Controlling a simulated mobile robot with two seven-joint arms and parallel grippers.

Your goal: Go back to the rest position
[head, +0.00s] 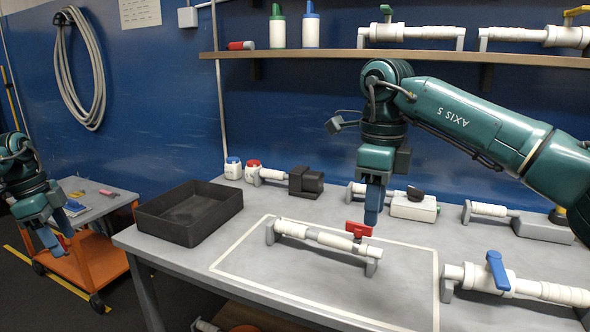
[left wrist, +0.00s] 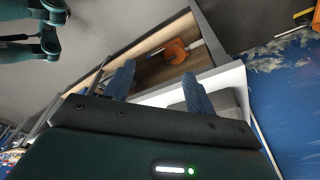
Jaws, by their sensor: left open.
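My left gripper (head: 58,243) hangs at the far left of the head view, in front of the orange cart and away from the workbench. In the left wrist view its two blue fingers (left wrist: 157,88) are apart with nothing between them. My right gripper (head: 372,212) points down over the workbench, its tip close to the red valve handle (head: 358,229) on a white pipe assembly (head: 318,237). Its fingers overlap in this view, so I cannot tell whether they are open or touch the handle.
A black tray (head: 165,229) sits at the left of the workbench (head: 170,257). A pipe with a blue valve handle (head: 497,270) lies at the right. An orange cart (head: 98,262) stands at the left. A shelf (head: 400,56) with bottles and pipes runs above the bench.

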